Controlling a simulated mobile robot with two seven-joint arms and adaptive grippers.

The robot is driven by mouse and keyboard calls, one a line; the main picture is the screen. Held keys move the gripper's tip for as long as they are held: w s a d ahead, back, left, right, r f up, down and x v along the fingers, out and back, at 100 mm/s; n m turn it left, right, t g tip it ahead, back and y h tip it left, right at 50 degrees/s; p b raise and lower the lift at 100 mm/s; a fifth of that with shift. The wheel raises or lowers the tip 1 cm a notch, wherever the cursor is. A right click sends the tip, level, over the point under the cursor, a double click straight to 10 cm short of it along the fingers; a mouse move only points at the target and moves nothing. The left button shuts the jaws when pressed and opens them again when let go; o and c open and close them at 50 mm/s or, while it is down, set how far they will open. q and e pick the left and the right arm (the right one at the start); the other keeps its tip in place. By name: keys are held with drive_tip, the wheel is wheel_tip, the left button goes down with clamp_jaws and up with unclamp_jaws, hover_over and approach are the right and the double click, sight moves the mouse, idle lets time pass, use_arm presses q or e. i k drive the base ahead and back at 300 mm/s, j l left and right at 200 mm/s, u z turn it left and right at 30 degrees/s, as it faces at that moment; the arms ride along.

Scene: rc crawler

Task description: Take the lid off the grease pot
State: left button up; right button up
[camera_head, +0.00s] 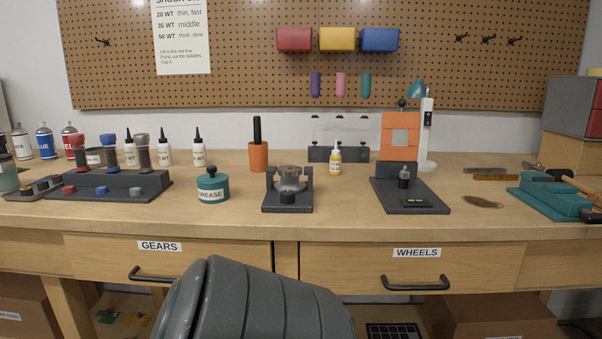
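The grease pot (212,196) is a short teal jar with a pale label reading GREASE. It stands upright on the workbench, left of centre. Its dark teal lid (212,179) sits on top, with a small knob in the middle. Neither of my grippers shows in the head view. A large grey ribbed part of my own arm fills the bottom centre, below the bench edge and apart from the pot.
A dark rack (110,187) with shock parts stands left of the pot. A dark fixture (288,197) stands to its right, and an orange holder (258,157) behind. The bench top (225,219) in front of the pot is clear. Drawers marked GEARS and WHEELS are shut.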

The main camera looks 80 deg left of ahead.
sight(213, 178)
drive_tip(key=u, duration=3.05)
